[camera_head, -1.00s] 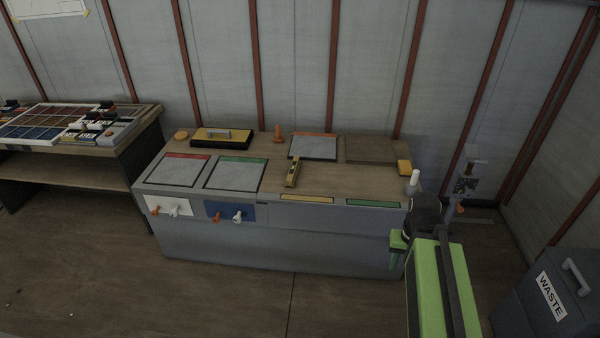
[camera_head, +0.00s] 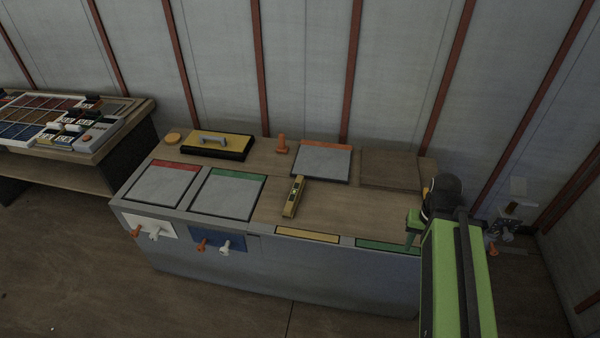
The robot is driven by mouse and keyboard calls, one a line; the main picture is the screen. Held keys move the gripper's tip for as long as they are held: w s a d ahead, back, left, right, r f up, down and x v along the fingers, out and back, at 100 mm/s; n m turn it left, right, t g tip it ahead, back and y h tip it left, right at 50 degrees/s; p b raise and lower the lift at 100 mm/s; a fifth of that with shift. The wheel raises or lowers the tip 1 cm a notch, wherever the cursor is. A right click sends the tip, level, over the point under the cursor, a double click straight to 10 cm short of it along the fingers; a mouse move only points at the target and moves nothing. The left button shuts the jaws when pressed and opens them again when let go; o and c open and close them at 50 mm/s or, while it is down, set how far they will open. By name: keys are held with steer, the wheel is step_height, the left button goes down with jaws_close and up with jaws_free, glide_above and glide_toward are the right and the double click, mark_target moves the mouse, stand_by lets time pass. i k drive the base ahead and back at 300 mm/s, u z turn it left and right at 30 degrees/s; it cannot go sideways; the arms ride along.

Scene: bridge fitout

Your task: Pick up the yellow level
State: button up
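The yellow level (camera_head: 293,197) is a short yellow bar with a dark window. It lies on the wooden top of the grey workbench (camera_head: 340,205), to the right of the green-edged panel. My gripper (camera_head: 412,232) shows only in part, as a green finger piece at the end of my green arm, over the bench's right front corner. It is well to the right of the level and apart from it. The rest of the gripper is hidden behind my arm, so its opening cannot be seen.
Grey panels edged red (camera_head: 162,185), green (camera_head: 228,194) and orange (camera_head: 322,161) lie on the bench. A yellow and black float (camera_head: 217,145) and an orange peg (camera_head: 282,145) stand at the back. Bare wood surrounds the level's right side. A side table (camera_head: 110,145) stands left.

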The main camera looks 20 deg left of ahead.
mark_target(290, 209)
steer(key=u, duration=0.05)
steer(key=i, duration=1.05)
steer(key=u, duration=1.45)
steer(key=k, duration=0.1)
steer(key=u, duration=2.15)
steer(key=k, duration=0.95)
steer(key=z, duration=0.1)
steer(key=i, duration=0.95)
steer(key=u, duration=0.1)
